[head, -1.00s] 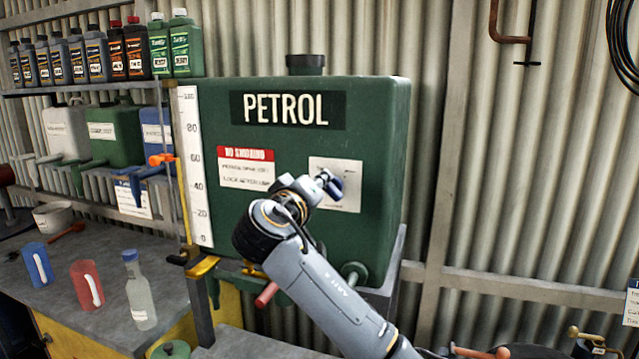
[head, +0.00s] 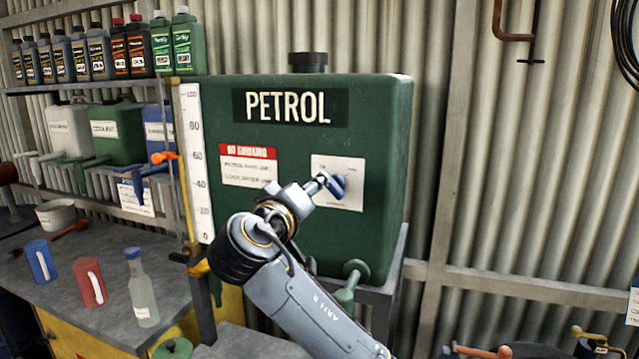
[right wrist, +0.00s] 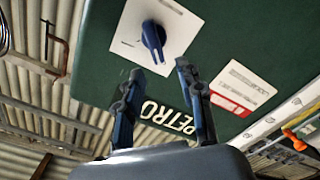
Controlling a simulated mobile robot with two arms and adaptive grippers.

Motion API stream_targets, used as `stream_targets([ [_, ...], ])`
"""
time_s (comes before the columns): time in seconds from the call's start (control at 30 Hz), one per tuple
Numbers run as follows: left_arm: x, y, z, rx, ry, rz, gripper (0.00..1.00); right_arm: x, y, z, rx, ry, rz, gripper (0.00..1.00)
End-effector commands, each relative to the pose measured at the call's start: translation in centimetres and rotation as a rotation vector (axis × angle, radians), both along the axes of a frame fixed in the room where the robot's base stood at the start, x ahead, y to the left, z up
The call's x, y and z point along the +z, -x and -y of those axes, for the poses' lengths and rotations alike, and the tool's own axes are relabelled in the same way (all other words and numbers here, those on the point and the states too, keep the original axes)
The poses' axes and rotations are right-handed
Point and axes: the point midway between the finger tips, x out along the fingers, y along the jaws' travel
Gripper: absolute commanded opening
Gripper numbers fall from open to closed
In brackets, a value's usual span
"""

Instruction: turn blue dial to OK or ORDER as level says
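The blue dial (head: 337,187) is on a white plate (head: 350,203) on the front of the green petrol tank (head: 375,130). In the right wrist view the dial (right wrist: 153,38) shows as a blue knob with a long handle; the plate's lettering is too small to read. My right gripper (right wrist: 158,70) is open and empty, its two fingers apart just short of the dial's handle. In the head view the right gripper (head: 320,184) is at the plate's left side. A white level scale (head: 195,160) marked 0 to 100 stands at the tank's left edge; I cannot tell the level.
A workbench (head: 105,320) at left holds a blue cup (head: 40,262), a red cup (head: 89,282) and a clear bottle (head: 142,290). Shelves of bottles and small tanks (head: 115,130) stand behind it. A green tap (head: 355,275) sticks out below the tank.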

Motion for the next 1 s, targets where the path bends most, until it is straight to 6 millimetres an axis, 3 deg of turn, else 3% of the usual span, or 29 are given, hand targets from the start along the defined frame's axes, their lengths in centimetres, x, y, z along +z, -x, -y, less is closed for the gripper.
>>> stream_targets([
  [0.1,0.0,0.0,0.1,0.0,0.001,0.0,0.77,0.0,2.5,-0.9,0.004,-0.002,0.0,0.38],
  [0.3,0.0,-0.1,0.1,0.0,0.001,0.001,0.77,0.0,5.4,-1.8,0.002,-0.001,0.0,0.38],
  [0.77,0.0,-0.1,0.1,0.0,0.001,0.001,0.77,-0.1,6.4,-2.0,-0.001,-0.001,-0.002,0.38],
  [0.87,0.0,-0.1,0.1,0.0,0.001,0.001,0.77,-1.5,6.1,-1.5,0.004,-0.016,-0.034,0.38],
  [0.97,0.0,-0.1,0.1,0.0,0.001,0.001,0.77,-5.7,5.5,-0.1,0.018,-0.064,-0.124,0.38],
  [1.0,0.0,-0.1,0.1,0.0,0.001,0.001,0.77,-8.0,5.3,0.7,0.025,-0.094,-0.175,0.38],
])
